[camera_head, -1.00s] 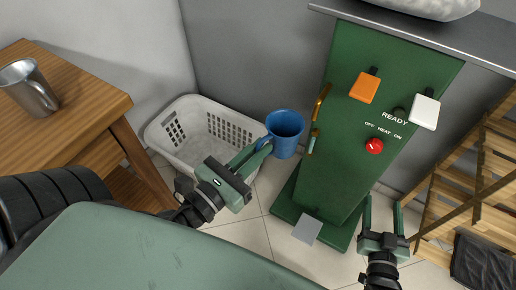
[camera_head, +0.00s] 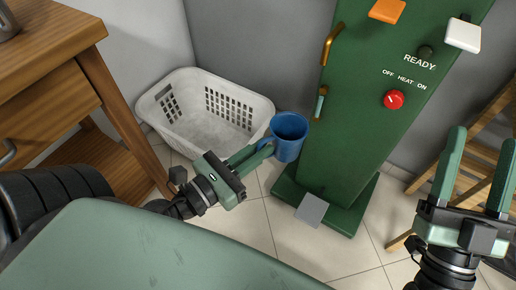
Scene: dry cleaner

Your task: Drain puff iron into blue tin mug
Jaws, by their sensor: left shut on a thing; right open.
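The blue tin mug (camera_head: 290,139) is held upright by my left gripper (camera_head: 262,150), which is shut on its handle side. The mug is just left of the green puff iron cabinet (camera_head: 345,120). On the cabinet's left edge are a brass handle (camera_head: 333,42) and, below it, a small brass valve or spout with a greenish tip (camera_head: 320,103). The mug's mouth is lower than this fitting and to its left. The cabinet front has a red knob (camera_head: 394,99) marked OFF, HEAT, ON. My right gripper (camera_head: 478,165) is open and empty, right of the cabinet.
A white laundry basket (camera_head: 245,100) stands behind the mug on the tiled floor. A wooden table (camera_head: 60,45) is at the left. A grey pedal (camera_head: 312,210) is at the cabinet's foot. Orange (camera_head: 388,10) and white (camera_head: 463,35) switches sit high on the cabinet. Wooden racks (camera_head: 485,140) are at the right.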

